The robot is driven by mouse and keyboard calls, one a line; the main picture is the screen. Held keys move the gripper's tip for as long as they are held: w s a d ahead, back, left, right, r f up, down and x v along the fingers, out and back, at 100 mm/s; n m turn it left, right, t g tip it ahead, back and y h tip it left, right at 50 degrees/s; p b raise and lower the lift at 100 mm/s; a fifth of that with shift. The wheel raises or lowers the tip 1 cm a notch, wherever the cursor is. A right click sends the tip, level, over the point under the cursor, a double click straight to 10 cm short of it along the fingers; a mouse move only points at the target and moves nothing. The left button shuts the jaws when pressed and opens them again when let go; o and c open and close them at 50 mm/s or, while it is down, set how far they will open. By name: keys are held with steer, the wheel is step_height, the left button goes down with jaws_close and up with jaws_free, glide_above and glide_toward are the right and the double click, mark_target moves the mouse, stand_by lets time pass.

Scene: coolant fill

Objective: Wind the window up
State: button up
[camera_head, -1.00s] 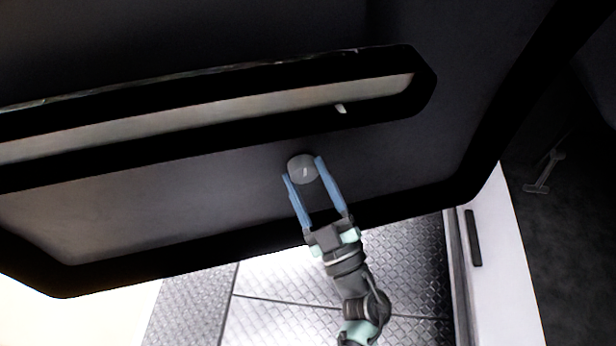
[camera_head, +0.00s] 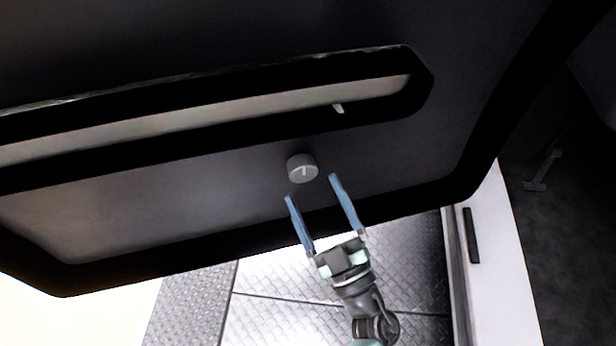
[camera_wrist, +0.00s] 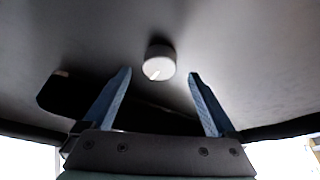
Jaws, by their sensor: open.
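A round grey knob (camera_head: 302,168) with a pale pointer mark sits on the dark door panel (camera_head: 130,205), below the long window slot (camera_head: 210,108). The knob also shows in the wrist view (camera_wrist: 159,63), ahead of the fingertips and between their lines. My gripper (camera_head: 312,187) is open, its two blue fingers apart and empty. Its tips are a little short of the knob and do not appear to touch it. My gripper fills the lower part of the wrist view (camera_wrist: 160,82).
A small pale tab (camera_head: 338,108) sits at the slot's right end. A white panel with a dark handle (camera_head: 471,236) stands at the right. A metal tread-plate floor (camera_head: 280,300) lies below. A grey lever (camera_head: 543,170) is at the far right.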

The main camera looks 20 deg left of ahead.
steer(key=v, duration=0.9)
